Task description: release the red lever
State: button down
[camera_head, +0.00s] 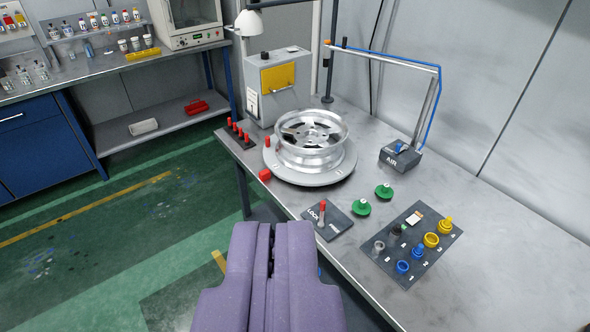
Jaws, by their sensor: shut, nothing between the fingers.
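The red lever (322,210) stands on a dark plate marked LOCK (335,226), near the front edge of the grey workbench. My gripper (265,228) is shut and empty, a purple shape at the bottom centre of the view. It appears just left of and in front of the lock plate, with its tips apart from the lever in the picture. The lever looks roughly upright. The lower part of the gripper runs out of the frame.
A silver wheel (312,158) sits on a round turntable behind the lever. Red pegs (240,133) stand left of it. Green knobs (361,207) and a dark board with blue and yellow parts (383,270) lie right. An AIR box (399,160) stands behind. The bench's front right is bare.

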aim_at(321, 224)
jog(key=i+j, duration=0.4)
jog(key=i+j+z, duration=0.1)
jog(key=i+j, duration=0.3)
jog(key=i, duration=0.25)
